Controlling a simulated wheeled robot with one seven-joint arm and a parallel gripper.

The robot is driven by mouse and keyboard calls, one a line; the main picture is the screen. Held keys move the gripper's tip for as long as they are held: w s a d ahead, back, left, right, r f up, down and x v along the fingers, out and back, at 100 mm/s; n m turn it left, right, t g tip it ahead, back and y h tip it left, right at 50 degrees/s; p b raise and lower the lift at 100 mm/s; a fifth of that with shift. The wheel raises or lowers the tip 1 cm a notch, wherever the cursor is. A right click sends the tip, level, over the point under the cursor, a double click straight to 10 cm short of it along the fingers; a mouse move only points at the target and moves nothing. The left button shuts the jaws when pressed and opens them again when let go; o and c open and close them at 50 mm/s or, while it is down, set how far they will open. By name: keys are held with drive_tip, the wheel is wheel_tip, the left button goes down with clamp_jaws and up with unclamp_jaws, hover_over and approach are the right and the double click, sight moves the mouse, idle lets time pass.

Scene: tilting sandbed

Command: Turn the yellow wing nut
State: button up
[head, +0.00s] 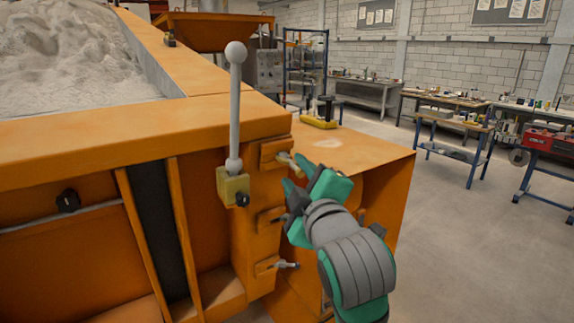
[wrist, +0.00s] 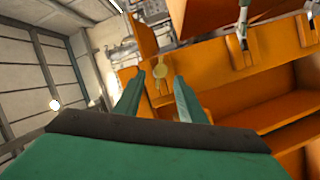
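The yellow wing nut (head: 284,157) sticks out from the uppermost of the brackets on the orange sandbed's corner post in the head view. In the wrist view the yellow wing nut (wrist: 160,71) appears between the two fingertips, seemingly beyond them. My gripper (head: 296,174) is just right of the nut in the head view, its teal fingers pointing up and left. In the wrist view my gripper (wrist: 160,77) is open, with a clear gap between the fingers. I cannot tell whether either finger touches the nut.
A grey lever (head: 235,110) with ball ends stands on a yellowish block (head: 232,185) left of the nut. A pale grey wing nut (head: 286,264) sits on the lower bracket. An orange side box (head: 360,160) lies right behind my gripper. Open floor is at right.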

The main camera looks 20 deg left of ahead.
sight(292, 166)
drive_tip(key=shift+x, duration=2.45)
drive_tip(key=shift+d, duration=0.1)
